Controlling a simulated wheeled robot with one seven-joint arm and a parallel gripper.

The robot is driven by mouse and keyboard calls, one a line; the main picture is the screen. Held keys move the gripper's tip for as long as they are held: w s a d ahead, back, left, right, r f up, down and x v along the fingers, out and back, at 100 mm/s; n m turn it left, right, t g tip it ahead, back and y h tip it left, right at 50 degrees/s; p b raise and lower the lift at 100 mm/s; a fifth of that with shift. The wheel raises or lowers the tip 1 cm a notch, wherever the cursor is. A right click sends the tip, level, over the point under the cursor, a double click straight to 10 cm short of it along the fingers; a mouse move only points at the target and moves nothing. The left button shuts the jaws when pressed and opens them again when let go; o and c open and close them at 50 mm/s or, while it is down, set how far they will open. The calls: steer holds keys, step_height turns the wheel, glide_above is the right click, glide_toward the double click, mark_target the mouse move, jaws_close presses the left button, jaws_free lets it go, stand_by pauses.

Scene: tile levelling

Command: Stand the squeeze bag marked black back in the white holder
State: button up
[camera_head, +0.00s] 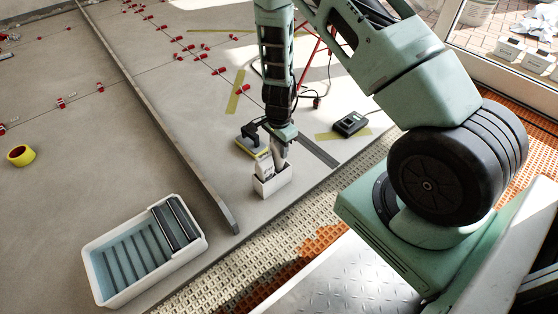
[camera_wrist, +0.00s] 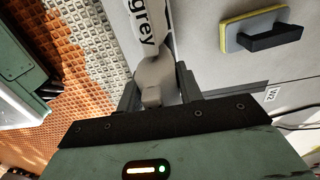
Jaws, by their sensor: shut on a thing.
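My gripper (camera_head: 282,138) points down at the white holder (camera_head: 273,187), which stands on the grey floor near its edge. It is shut on a pale grey squeeze bag (camera_head: 281,155), whose lower end is at or inside the holder's top; I cannot tell whether it touches the bottom. In the wrist view the held bag (camera_wrist: 157,72) is between the fingers, and no mark shows on its visible part. A whitish bag (camera_head: 264,168) stands at the holder's left side. In the wrist view a white bag marked grey (camera_wrist: 144,25) shows just beyond the held one.
A yellow-edged float with a dark handle (camera_wrist: 262,30) lies close behind the holder. A dark device (camera_head: 350,124) is at the right. A white tub (camera_head: 97,278) stands front left, past a long metal bar (camera_head: 180,150). An orange and beige grid mat (camera_head: 265,235) borders the floor.

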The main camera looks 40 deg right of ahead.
mark_target(279, 156)
step_height(279, 156, down, 4)
steer(key=b, duration=0.2)
steer(key=shift+f+b, duration=0.25)
steer(key=shift+b, duration=0.05)
steer(key=shift+r, duration=0.1)
steer(key=o, duration=0.5)
steer(key=shift+f, duration=0.2)
steer(key=shift+c, duration=0.2)
steer(key=o, duration=0.4)
